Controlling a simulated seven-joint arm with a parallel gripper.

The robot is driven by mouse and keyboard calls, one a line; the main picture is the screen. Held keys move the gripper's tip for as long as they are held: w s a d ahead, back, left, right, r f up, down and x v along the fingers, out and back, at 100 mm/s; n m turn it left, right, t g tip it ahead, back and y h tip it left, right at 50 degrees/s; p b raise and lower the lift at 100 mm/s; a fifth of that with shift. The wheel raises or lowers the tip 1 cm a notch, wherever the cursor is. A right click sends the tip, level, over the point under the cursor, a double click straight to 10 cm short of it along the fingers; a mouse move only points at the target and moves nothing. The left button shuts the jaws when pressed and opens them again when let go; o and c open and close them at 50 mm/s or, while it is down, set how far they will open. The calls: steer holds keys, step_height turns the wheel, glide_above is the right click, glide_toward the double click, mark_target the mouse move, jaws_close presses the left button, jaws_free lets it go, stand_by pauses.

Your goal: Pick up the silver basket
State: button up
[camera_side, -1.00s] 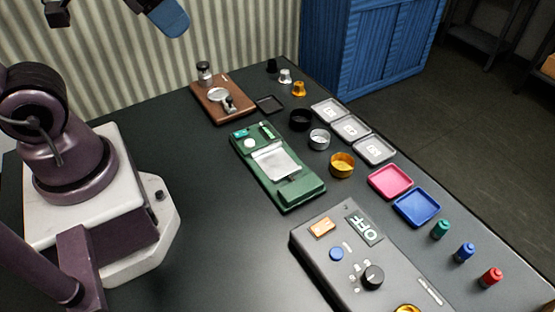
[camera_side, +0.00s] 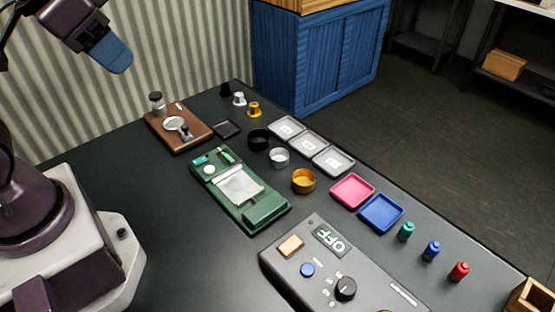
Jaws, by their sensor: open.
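The silver basket (camera_side: 279,158) is a small round open cup standing upright on the dark table, between a black basket (camera_side: 258,139) and a gold basket (camera_side: 303,181). It is unobstructed. My gripper (camera_side: 116,58) is at the upper left, raised above the table and well apart from the basket. One blue finger shows clearly; the other is hidden or hard to make out. The gripper is open, and nothing shows in it.
Grey trays (camera_side: 312,147) lie right of the baskets, with a pink tray (camera_side: 353,190) and a blue tray (camera_side: 381,212) nearer. A green device (camera_side: 262,208) is left of the baskets. A brown board (camera_side: 190,137) lies behind it. A grey control box (camera_side: 325,276) is in front.

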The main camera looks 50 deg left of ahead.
stand_by(0.3)
steer(key=o, duration=0.7)
steer(key=shift+f, duration=0.1)
